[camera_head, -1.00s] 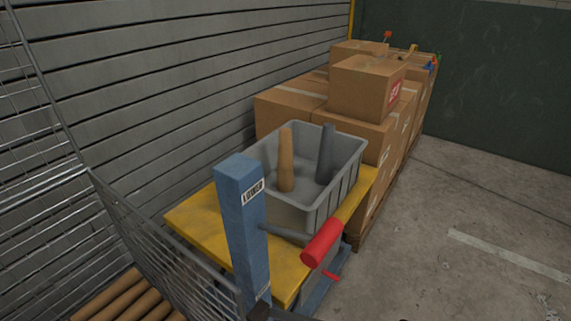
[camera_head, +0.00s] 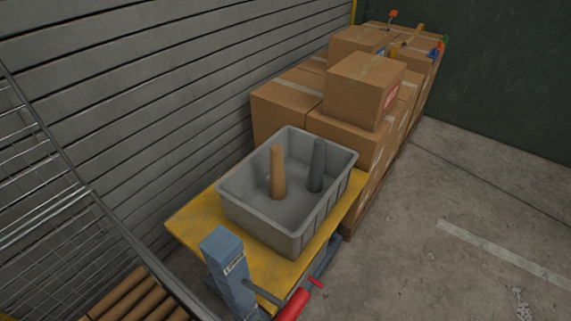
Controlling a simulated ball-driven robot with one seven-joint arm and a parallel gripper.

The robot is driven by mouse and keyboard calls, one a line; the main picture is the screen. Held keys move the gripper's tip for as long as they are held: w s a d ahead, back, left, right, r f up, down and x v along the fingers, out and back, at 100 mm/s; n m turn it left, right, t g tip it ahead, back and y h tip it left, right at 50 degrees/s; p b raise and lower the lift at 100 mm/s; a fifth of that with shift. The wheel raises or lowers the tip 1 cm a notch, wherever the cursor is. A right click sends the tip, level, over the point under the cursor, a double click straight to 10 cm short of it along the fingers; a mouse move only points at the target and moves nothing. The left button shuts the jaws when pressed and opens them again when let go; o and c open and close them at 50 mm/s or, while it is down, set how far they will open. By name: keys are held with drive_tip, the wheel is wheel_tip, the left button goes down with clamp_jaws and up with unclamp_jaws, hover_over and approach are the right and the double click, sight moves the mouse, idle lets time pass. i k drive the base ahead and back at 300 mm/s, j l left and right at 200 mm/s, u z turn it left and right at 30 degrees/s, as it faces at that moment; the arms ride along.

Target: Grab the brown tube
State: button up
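The brown tube (camera_head: 278,172) stands upright, or nearly so, inside a grey plastic bin (camera_head: 268,232). A dark grey tube (camera_head: 317,166) stands in the same bin, to the right of the brown one. The two tubes are apart. The bin sits on a yellow platform (camera_head: 197,228). My gripper is not in view.
A blue post (camera_head: 228,270) with a red handle (camera_head: 292,305) stands at the platform's near end. Stacked cardboard boxes (camera_head: 362,92) are behind the bin. A wire mesh fence (camera_head: 50,205) and several brown rolls (camera_head: 135,295) are at left. Concrete floor at right is mostly clear.

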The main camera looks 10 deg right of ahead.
sight(277, 181)
drive_tip(key=i+l, duration=0.9)
drive_tip(key=l, duration=0.2)
drive_tip(key=i+l+u, duration=0.1)
drive_tip(key=i+l, duration=0.35)
drive_tip(key=l, duration=0.1)
